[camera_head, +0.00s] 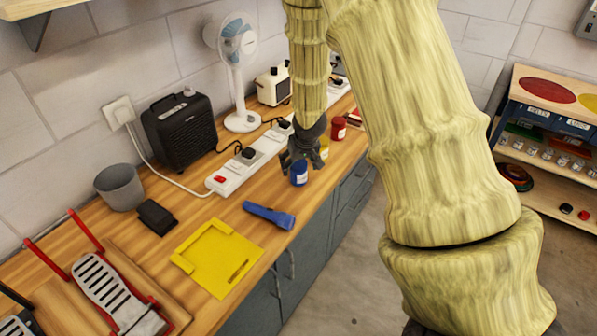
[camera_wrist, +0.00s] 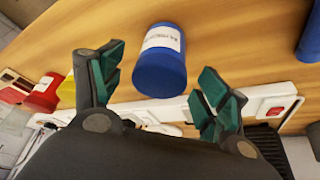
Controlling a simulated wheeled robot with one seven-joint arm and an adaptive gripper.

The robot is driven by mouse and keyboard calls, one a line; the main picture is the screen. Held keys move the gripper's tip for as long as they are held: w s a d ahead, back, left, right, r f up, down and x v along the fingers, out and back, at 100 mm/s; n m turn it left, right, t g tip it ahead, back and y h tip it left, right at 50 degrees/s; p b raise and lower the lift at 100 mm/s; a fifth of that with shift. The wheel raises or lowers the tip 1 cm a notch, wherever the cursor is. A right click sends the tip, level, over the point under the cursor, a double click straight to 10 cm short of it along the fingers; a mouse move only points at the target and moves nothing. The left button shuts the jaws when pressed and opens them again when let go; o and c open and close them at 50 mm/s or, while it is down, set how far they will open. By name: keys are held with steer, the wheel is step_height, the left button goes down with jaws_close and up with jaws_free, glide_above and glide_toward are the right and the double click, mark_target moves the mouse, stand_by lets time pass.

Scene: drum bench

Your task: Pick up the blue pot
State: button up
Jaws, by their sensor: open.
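The blue pot (camera_head: 299,175) stands on the wooden bench near its front edge, just below my gripper (camera_head: 304,152) in the head view. In the wrist view the blue pot (camera_wrist: 160,66) has a white label and lies ahead of my gripper (camera_wrist: 158,85), between the lines of its two green-padded fingers. The fingers are spread apart and nothing is held. I cannot tell whether either finger touches the pot. Part of the pot's top is hidden by my gripper in the head view.
A red pot (camera_head: 338,128) and a partly hidden yellow pot (camera_head: 324,147) stand beyond the blue one. A white power strip (camera_head: 236,172) runs behind them. A blue flashlight (camera_head: 269,215) and a yellow tray (camera_head: 218,257) lie nearer. Bare wood (camera_head: 185,213) shows left of the flashlight.

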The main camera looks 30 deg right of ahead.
steer(key=shift+p+x, duration=0.9)
steer(key=shift+x, duration=1.85)
steer(key=shift+w+r, duration=0.1)
steer(key=shift+c, duration=0.4)
steer(key=c, duration=1)
steer(key=shift+c, duration=0.4)
steer(key=shift+r, duration=0.15)
